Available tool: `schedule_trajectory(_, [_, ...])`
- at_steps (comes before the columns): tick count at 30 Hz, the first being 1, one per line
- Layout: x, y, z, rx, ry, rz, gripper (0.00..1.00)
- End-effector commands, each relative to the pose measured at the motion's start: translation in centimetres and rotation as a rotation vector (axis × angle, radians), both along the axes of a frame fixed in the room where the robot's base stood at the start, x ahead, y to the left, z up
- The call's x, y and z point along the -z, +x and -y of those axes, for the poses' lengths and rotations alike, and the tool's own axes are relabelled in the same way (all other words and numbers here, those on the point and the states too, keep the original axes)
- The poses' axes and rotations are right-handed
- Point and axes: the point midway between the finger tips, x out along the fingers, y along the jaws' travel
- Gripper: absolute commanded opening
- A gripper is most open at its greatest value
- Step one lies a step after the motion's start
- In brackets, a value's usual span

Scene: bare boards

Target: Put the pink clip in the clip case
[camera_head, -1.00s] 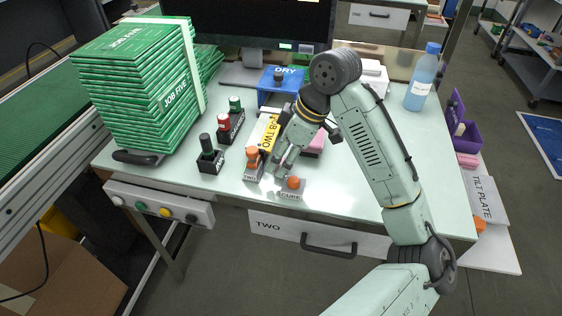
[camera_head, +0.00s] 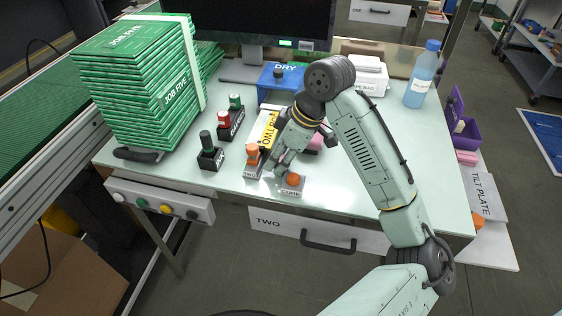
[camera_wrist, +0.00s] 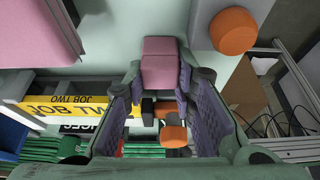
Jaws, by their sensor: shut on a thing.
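My gripper (camera_head: 274,168) is low over the front middle of the table in the head view, between two orange-topped stands. In the wrist view my gripper (camera_wrist: 163,78) has its fingers closed on a small pink block, the pink clip (camera_wrist: 160,62). The clip is too small or hidden to make out in the head view. No thing shows a readable clip case label. A purple open box (camera_head: 466,135) stands off the table's right side and could be the case; I cannot tell.
A stand marked CURE (camera_head: 291,190) and another orange-topped stand (camera_head: 252,170) flank my gripper. A yellow JOB TWO block (camera_head: 270,131), a pink item (camera_head: 316,141) and the blue DRY box (camera_head: 279,84) lie behind. Green stack (camera_head: 140,85) at left; bottle (camera_head: 421,75) at back right.

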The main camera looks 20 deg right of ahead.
Motion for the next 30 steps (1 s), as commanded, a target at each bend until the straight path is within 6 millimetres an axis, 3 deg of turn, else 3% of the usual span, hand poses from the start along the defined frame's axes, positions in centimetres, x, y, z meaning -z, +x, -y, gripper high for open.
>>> schedule_trajectory(10, [-0.5, 0.1, 0.0, 0.001, -0.001, 0.002, 0.09])
schedule_trajectory(17, [-3.2, 0.1, 0.0, -0.002, -0.004, 0.004, 0.09])
schedule_trajectory(30, [-4.2, -6.4, -7.8, -0.005, -0.004, 0.005, 0.09])
